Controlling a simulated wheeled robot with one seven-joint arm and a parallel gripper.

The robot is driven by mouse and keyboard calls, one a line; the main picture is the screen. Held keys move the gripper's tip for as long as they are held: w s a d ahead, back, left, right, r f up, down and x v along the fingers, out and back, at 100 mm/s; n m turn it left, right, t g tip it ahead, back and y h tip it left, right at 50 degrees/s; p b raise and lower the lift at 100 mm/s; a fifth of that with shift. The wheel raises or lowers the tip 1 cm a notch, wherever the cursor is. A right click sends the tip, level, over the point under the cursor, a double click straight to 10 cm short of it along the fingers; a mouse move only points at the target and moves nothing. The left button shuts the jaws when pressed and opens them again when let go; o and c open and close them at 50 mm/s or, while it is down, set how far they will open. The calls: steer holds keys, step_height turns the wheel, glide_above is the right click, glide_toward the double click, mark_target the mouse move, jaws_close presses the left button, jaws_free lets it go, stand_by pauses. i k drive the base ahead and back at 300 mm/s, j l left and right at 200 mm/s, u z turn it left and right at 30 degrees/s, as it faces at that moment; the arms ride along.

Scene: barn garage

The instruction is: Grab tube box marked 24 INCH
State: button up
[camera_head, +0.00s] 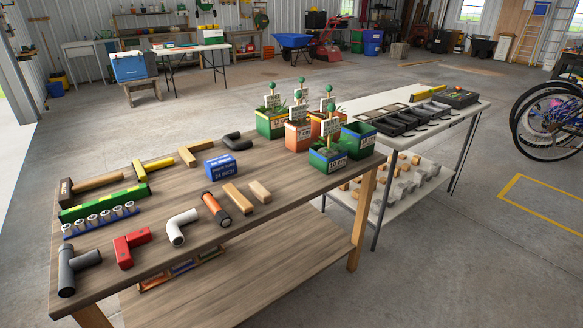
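A small blue box (222,167) with white lettering that reads 24 INCH lies on the wooden workbench (262,213), near the middle of its top. Black curved pipe (237,142) lies behind it, and two short wooden blocks lie in front of it. The box stands apart from its neighbours with a little bare bench around it. My gripper is not in view.
Planters with signs (299,134) stand right of the box. A hammer (98,182), a green level (104,203), a red angled piece (132,248) and a white pipe elbow (181,226) lie left. A second table (466,113) stands behind right. Concrete floor is open in front.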

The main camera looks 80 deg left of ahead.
mark_target(219, 168)
steer(key=u, duration=2.35)
steer(key=l+u, duration=0.15)
steer(key=u, duration=0.3)
steer(key=l+u, duration=0.1)
steer(key=u, duration=0.85)
